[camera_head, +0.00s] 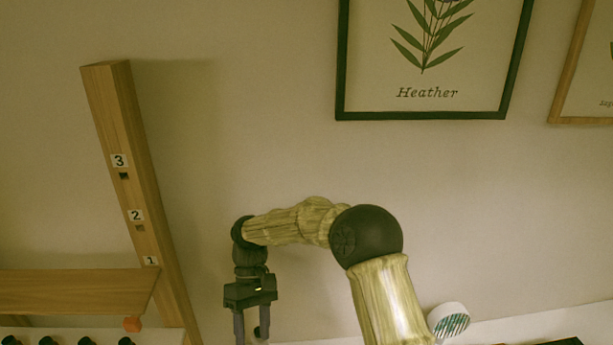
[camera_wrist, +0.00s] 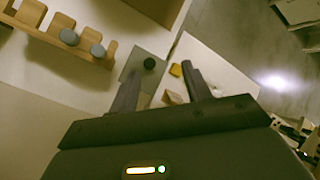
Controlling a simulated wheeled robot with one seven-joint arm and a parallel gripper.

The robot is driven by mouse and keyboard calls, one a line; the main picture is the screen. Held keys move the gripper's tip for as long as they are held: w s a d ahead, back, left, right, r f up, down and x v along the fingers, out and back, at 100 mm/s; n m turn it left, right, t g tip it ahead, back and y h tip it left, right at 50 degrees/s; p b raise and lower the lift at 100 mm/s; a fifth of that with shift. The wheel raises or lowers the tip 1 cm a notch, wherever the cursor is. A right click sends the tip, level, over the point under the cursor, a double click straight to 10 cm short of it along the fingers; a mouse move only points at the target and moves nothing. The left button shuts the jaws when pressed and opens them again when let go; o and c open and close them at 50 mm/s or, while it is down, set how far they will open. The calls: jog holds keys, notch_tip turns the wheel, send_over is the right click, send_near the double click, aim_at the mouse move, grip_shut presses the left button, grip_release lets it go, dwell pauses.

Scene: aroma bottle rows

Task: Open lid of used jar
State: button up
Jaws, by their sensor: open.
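My gripper (camera_head: 251,335) hangs downward in the head view, its fingertips near the bottom edge. In the wrist view my gripper (camera_wrist: 161,70) has its two fingers spread apart with nothing held between them. A small dark round top (camera_wrist: 150,63) shows beyond the fingers, on a grey square patch. I cannot tell whether it is the lid of the used jar. No jar can be made out for sure in either view.
A wooden post (camera_head: 133,190) numbered 1 to 3 carries a shelf (camera_head: 75,291) at left, with several dark caps (camera_head: 86,341) below. A white round object (camera_head: 449,320) is right of my arm. The wrist view shows a wooden rack (camera_wrist: 110,48) and a yellow piece (camera_wrist: 176,70).

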jog(key=s+d+f+m+t+b, duration=0.1)
jog(key=s+d+m+t+b, duration=0.1)
jog(key=d, duration=0.7)
jog(key=s+d+f+m+t+b, duration=0.1)
jog(key=s+d+m+t+b, duration=0.1)
jog(key=d, duration=0.8)
jog(key=s+d+f+m+t+b, duration=0.1)
jog(key=d+m+t, duration=0.4)
jog(key=d, duration=0.5)
jog(key=shift+s+d+f+m+t+y+b, duration=0.2)
jog(key=shift+s+f+m+t+y+b, duration=0.4)
jog(key=shift+s, duration=0.65)
jog(key=shift+r, duration=0.2)
jog(key=w+a+r+n+g+p, duration=0.1)
jog(key=a+r+n, duration=0.2)
jog(key=a, duration=1.1)
jog(key=w+a+r+n+g+p, duration=0.2)
jog(key=a+r, duration=0.3)
jog(key=a, duration=1)
jog(key=shift+a+n, duration=0.15)
jog(key=shift+n, duration=0.25)
jog(key=shift+r, duration=0.1)
